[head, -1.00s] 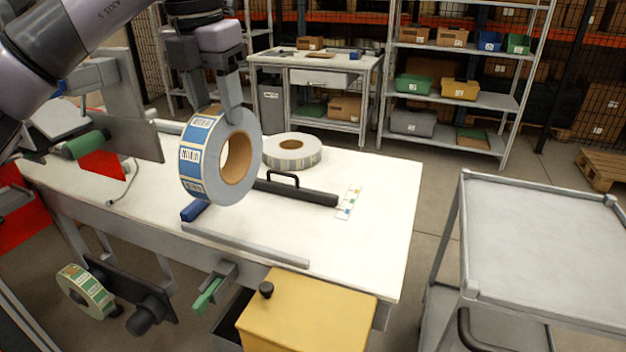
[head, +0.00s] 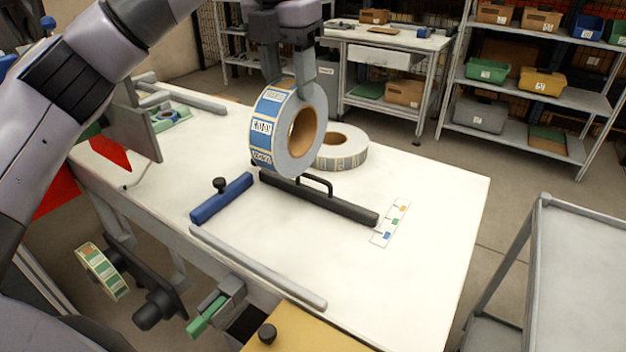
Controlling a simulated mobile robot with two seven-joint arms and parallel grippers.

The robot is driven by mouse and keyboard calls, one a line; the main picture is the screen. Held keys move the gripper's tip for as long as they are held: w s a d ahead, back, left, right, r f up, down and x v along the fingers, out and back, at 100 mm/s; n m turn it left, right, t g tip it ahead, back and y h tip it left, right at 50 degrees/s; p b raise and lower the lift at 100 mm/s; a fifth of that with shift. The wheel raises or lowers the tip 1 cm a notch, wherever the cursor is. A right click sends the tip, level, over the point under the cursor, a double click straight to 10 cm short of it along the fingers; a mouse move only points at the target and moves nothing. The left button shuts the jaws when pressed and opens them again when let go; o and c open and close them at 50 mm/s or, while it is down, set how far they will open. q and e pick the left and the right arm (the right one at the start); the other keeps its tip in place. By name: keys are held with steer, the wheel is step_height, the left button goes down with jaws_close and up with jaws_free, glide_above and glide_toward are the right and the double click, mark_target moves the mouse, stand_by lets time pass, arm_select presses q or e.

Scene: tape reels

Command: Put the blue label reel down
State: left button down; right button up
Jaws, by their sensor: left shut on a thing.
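The blue label reel (head: 305,130) is a grey-sided roll with a brown core and blue printed labels on its outer face. It hangs upright in my left gripper (head: 298,88), which is shut on the reel's upper part. The reel appears to be above the white table (head: 420,270), in front of a second reel. That second reel (head: 350,157) has pale labels and lies flat on the table, partly hidden by the held one. My right gripper is not in view.
A black bar with a handle (head: 330,202), a blue bar with a knob (head: 222,198) and a small colour-marked card (head: 390,224) lie on the table. A green-label reel (head: 103,271) hangs at the lower left. A grey cart (head: 585,270) stands right. The table's right part is clear.

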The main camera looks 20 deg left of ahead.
mark_target(292, 150)
arm_select(q)
step_height(292, 150, down, 11)
steer(key=b, duration=0.2)
steer(key=shift+f+b, duration=0.2)
steer(key=shift+b, duration=0.15)
steer(key=shift+f, duration=2.5)
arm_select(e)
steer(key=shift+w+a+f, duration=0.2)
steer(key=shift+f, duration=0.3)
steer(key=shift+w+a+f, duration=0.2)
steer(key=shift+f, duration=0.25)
arm_select(q)
steer(key=shift+f+b, duration=0.1)
steer(key=shift+b, duration=0.2)
steer(key=c, duration=0.5)
jaws_free()
steer(key=shift+f, duration=0.15)
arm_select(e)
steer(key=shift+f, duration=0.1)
